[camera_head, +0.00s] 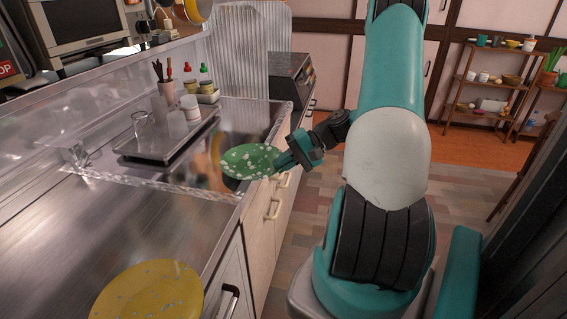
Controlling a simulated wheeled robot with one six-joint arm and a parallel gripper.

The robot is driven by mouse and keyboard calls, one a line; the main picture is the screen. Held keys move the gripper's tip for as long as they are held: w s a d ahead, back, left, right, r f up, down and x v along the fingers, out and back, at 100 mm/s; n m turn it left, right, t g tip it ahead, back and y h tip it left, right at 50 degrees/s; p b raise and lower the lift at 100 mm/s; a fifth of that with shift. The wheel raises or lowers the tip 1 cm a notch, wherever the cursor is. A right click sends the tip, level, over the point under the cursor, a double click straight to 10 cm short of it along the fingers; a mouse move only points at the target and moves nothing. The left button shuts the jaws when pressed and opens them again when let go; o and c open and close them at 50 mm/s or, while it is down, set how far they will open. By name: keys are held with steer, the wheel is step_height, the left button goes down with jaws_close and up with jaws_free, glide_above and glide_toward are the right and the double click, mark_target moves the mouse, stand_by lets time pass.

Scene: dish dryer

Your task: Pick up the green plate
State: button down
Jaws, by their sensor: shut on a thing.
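The green plate (246,161) with pale speckles is near the middle of the view, by the right front edge of the sink area. My gripper (284,160) is at the plate's right rim and is shut on it. The plate looks tilted only slightly from flat. I cannot tell how far the plate is above the surface behind it. My teal and white arm stands to the right of the counter.
A yellow speckled plate (150,292) lies on the steel counter (90,222) at the front left. A dark tray (168,140) holds a clear glass (143,126). Bottles and a utensil cup (168,92) stand behind.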

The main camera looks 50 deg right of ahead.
steer(key=shift+w+d, duration=0.15)
steer(key=shift+w, duration=0.25)
steer(key=c, duration=1.2)
jaws_free()
steer(key=p+v, duration=0.2)
steer(key=v, duration=1.5)
steer(key=shift+p, duration=0.35)
steer(key=shift+d+r, duration=0.1)
